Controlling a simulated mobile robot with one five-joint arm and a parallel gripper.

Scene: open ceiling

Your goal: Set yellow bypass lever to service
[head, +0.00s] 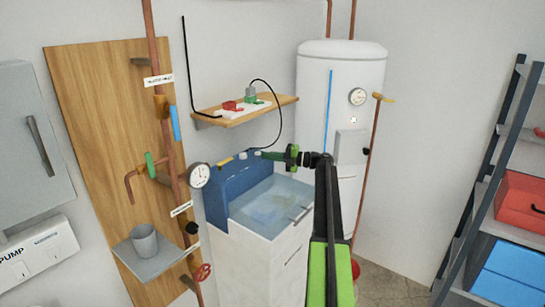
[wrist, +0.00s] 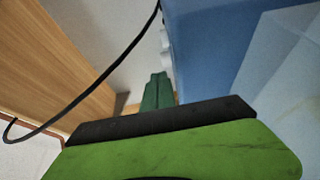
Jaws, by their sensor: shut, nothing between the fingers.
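A small yellow lever (head: 225,161) lies along the top edge of the blue back panel (head: 228,180) of a white top-opening unit. Two whitish knobs (head: 243,155) sit on the same edge, to the lever's right. My gripper (head: 262,153) is green, shut and empty, and points left at the right end of that edge, with the knobs between it and the lever. In the wrist view my closed green fingers (wrist: 157,90) point up beside the blue panel (wrist: 210,50) and the pale knobs (wrist: 166,50). I cannot make out the yellow lever there.
A wooden shelf (head: 238,115) with a power strip is above the unit, and a black cable (wrist: 95,82) hangs close to my gripper. A pressure gauge (head: 199,175) and copper pipes stand left of the lever. A white tank (head: 312,90) stands behind my arm.

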